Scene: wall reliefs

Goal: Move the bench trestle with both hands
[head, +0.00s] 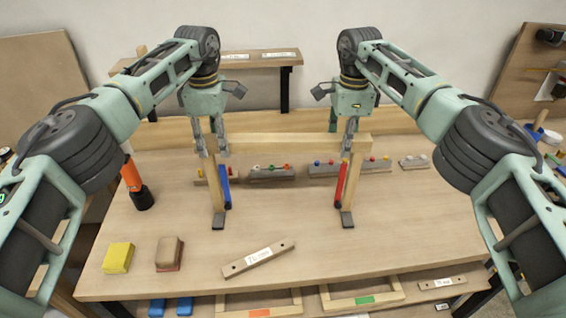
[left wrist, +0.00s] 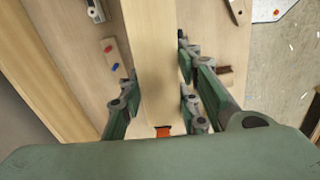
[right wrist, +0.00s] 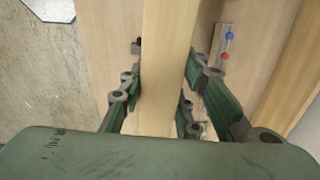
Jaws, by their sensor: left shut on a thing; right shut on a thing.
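The bench trestle (head: 280,143) is a light wooden beam on legs with dark grey feet, standing upright at the middle of the workbench (head: 310,230). A blue bar (head: 225,186) shows at its left leg and a red bar (head: 341,185) at its right leg. My left gripper (head: 211,149) is shut on the beam's left part; in the left wrist view its fingers lie on both sides of the beam (left wrist: 152,60). My right gripper (head: 347,147) is shut on the beam's right part; the right wrist view shows the beam (right wrist: 165,60) between its fingers.
A yellow block (head: 118,257), a sanding block (head: 169,253) and a labelled wooden strip (head: 258,259) lie at the front left. An orange-and-black tool (head: 137,184) stands left. Racks with coloured pegs (head: 271,172) lie behind the trestle. A shelf (head: 262,59) hangs at the back. The bench's right front is clear.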

